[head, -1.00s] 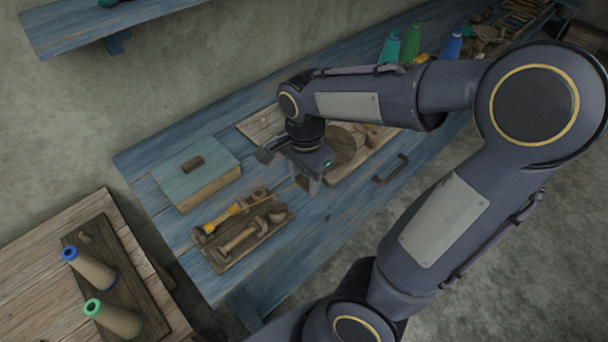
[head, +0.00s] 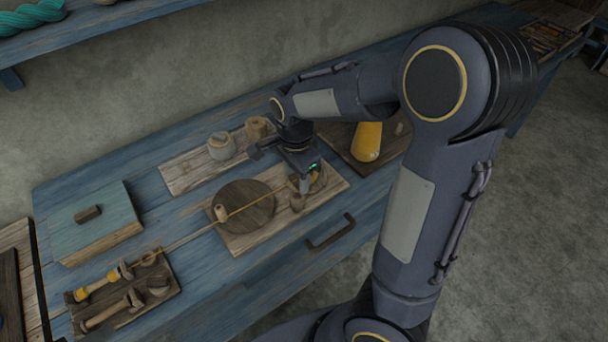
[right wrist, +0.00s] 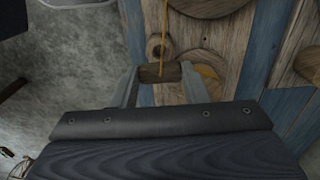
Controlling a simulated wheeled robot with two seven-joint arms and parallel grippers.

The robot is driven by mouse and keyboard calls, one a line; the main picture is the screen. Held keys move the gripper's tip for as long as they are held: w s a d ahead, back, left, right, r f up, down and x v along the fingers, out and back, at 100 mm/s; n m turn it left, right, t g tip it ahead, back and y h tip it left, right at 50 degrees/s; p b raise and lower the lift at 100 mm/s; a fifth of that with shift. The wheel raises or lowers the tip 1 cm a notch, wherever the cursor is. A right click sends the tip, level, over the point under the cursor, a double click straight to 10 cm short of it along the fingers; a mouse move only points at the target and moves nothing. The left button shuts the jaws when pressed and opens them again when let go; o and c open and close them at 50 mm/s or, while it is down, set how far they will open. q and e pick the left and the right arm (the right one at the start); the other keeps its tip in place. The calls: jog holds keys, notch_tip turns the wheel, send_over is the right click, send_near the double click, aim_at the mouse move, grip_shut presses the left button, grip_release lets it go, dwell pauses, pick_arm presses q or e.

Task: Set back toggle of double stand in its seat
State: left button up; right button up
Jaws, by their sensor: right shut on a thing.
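My right gripper (right wrist: 158,80) is shut on a small wooden toggle (right wrist: 160,72) with a yellow cord (right wrist: 165,25) at its middle. In the head view my right gripper (head: 304,186) is over the right end of a pale board (head: 262,239). The cord (head: 185,240) runs left past a small upright peg (head: 220,212) on a round dark disc (head: 252,205) to a yellow-wound spool (head: 97,284). This spool lies behind a plain spool (head: 108,312) on a dark double stand (head: 148,310). The toggle's seat cannot be told for sure. My left gripper is not in view.
A small round wooden piece (head: 297,201) stands beside the gripper. A board with a pot (head: 221,146) and a wooden spool (head: 257,128) lies behind. A yellow cone (head: 367,142) stands right. A teal-topped box (head: 105,205) is left. A dark handle (head: 331,232) is in front.

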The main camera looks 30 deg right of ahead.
jog(key=shift+f, duration=0.15)
jog(key=shift+f+b, duration=0.5)
jog(key=shift+b, duration=0.1)
jog(key=shift+f+b, duration=0.75)
jog(key=shift+f, duration=0.05)
jog(key=shift+f+b, duration=0.6)
jog(key=shift+f, duration=0.35)
jog(key=o, duration=1)
